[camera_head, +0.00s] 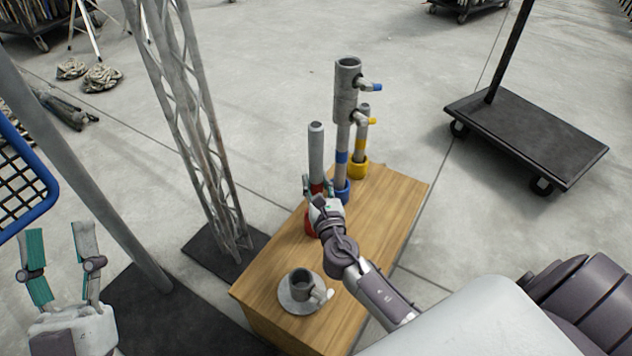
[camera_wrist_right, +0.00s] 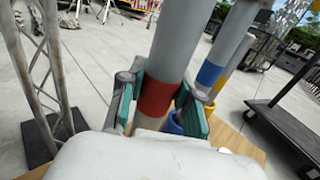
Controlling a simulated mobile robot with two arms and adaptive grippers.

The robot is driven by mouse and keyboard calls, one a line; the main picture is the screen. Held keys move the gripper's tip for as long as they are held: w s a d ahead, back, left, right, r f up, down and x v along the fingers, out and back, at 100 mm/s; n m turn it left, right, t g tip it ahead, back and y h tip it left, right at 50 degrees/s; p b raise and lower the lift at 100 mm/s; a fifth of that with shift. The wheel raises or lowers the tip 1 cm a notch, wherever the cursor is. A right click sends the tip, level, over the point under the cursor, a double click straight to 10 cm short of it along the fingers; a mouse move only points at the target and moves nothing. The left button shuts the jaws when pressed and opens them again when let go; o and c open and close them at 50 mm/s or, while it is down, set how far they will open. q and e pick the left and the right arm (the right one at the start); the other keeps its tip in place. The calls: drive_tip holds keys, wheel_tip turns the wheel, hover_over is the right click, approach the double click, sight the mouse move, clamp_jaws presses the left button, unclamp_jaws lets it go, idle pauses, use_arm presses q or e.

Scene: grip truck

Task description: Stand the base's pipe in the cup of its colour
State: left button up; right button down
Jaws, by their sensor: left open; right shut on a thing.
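My right gripper (camera_head: 322,190) is shut on the grey pipe (camera_head: 316,148) at its red band (camera_wrist_right: 159,98). The pipe stands about upright over the red cup (camera_head: 309,224). The hand hides the pipe's lower end, so I cannot tell if it is inside the cup. The grey base (camera_head: 290,302), a round plate with a short socket and a side stub, sits at the table's near end with no pipe in it. A blue-banded pipe (camera_head: 342,138) stands in the blue cup (camera_head: 342,194). My left gripper (camera_head: 58,245) is open and empty, left of the table.
A yellow-banded pipe (camera_head: 362,138) stands in the yellow cup (camera_head: 359,170), close behind the blue one. The wooden table (camera_head: 390,210) is clear along its right side. A lattice truss (camera_head: 205,140) rises to its left. A black cart (camera_head: 535,135) stands at the right.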

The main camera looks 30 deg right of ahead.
drive_tip(key=c, duration=0.7)
unclamp_jaws()
drive_tip(key=shift+f, duration=0.1)
drive_tip(key=shift+s, duration=0.25)
drive_tip(key=v, duration=1.1)
drive_tip(key=shift+s+a, duration=0.1)
drive_tip(key=shift+s, duration=0.15)
